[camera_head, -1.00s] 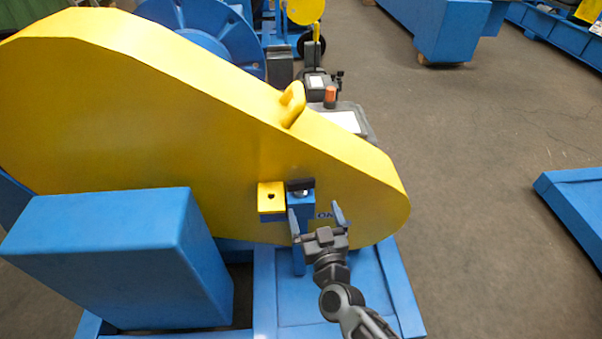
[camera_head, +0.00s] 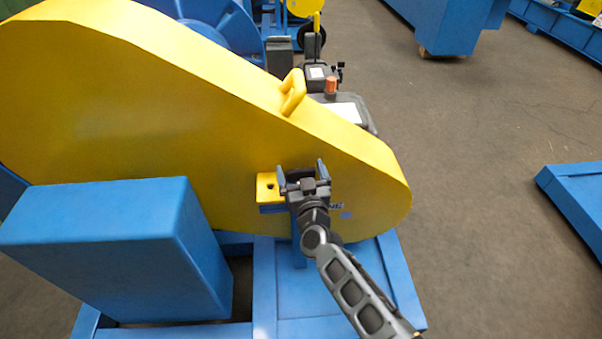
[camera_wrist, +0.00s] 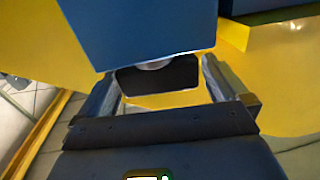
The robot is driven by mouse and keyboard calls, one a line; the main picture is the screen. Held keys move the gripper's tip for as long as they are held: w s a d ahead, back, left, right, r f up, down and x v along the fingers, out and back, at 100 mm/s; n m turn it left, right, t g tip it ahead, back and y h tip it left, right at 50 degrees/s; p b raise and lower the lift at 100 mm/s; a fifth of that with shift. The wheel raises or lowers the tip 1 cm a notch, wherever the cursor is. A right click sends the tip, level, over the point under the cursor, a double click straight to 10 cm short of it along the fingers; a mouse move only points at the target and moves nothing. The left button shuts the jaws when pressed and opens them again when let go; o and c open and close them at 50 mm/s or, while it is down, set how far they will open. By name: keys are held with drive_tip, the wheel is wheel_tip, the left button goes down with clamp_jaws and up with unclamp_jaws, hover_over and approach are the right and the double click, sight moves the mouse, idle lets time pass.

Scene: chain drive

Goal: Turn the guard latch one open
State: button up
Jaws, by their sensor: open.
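The yellow guard (camera_head: 200,110) fills the left and middle of the head view. Its latch sits on the guard's near face and is mostly hidden there behind my gripper (camera_head: 301,168). In the wrist view, the latch's black handle (camera_wrist: 180,76) lies under a blue block (camera_wrist: 145,30), with a bit of a silvery bolt between them. My gripper (camera_wrist: 160,72) is open, with one finger on each side of the black handle. A gap seems to remain on both sides; contact cannot be told.
A yellow block with a hole (camera_head: 266,187) sits just left of my gripper on the guard. A large blue box (camera_head: 105,220) stands at the lower left. A yellow lifting loop (camera_head: 293,92) rises from the guard's top edge. Bare floor (camera_head: 470,150) lies to the right.

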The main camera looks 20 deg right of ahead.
drive_tip(key=shift+c, duration=0.2)
drive_tip(key=c, duration=0.8)
drive_tip(key=shift+r+m+h+p, duration=0.35)
drive_tip(key=shift+h+p, duration=0.25)
drive_tip(key=shift+p, duration=0.65)
drive_tip(key=shift+f+m+g+h+p, duration=0.3)
drive_tip(key=shift+m+h+p, duration=0.15)
drive_tip(key=shift+h+p, duration=0.15)
drive_tip(key=o, duration=0.8)
drive_tip(key=shift+o, duration=0.2)
